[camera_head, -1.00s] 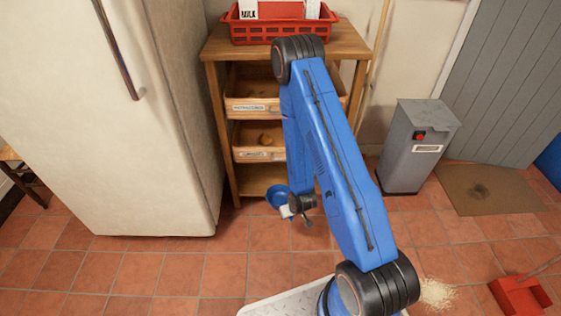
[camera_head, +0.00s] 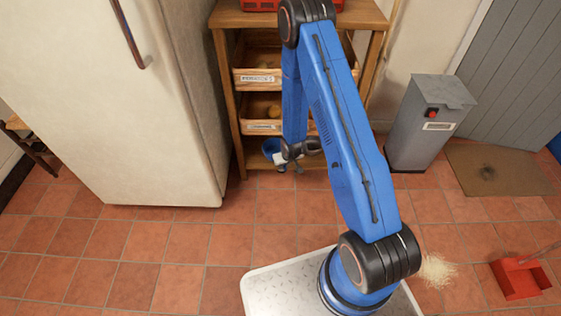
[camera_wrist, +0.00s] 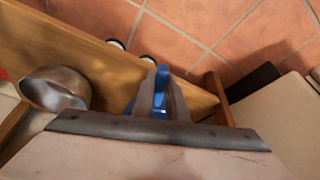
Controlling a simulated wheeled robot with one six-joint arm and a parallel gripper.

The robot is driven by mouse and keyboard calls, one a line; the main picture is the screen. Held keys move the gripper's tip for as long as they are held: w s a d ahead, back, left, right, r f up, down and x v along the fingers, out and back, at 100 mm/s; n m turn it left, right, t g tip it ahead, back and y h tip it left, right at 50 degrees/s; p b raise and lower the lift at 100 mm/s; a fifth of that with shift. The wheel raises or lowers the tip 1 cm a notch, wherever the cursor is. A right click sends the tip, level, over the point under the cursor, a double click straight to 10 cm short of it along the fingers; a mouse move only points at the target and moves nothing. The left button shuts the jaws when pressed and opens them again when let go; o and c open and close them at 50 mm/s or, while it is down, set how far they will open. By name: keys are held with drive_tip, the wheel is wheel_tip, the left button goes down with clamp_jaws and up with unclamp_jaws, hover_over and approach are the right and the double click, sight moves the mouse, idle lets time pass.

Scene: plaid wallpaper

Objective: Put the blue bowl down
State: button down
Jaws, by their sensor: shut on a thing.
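The blue bowl (camera_head: 270,146) is at the bottom level of the wooden shelf unit (camera_head: 246,128), partly hidden by my arm and gripper. My gripper (camera_head: 278,158) is shut on the bowl near the front of the low shelf. In the wrist view a blue piece of the bowl (camera_wrist: 160,95) shows between the gripper's fingers; most of the bowl is hidden there. I cannot tell whether the bowl touches the shelf board.
A cream fridge (camera_head: 165,110) stands close on the left of the unit. Drawers with labels (camera_head: 258,79) sit above the low shelf. A grey bin (camera_head: 428,125) stands to the right. A red dustpan (camera_head: 520,279) lies on the tiled floor at lower right.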

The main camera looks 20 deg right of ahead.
drive_tip(key=w, duration=0.4)
drive_tip(key=shift+w+a, duration=0.15)
drive_tip(key=shift+a, duration=0.05)
drive_tip(key=shift+s+f, duration=0.2)
drive_tip(key=shift+f, duration=0.65)
drive_tip(key=c, duration=1.7)
unclamp_jaws()
drive_tip(key=shift+c, duration=0.2)
drive_tip(key=shift+v, duration=3.85)
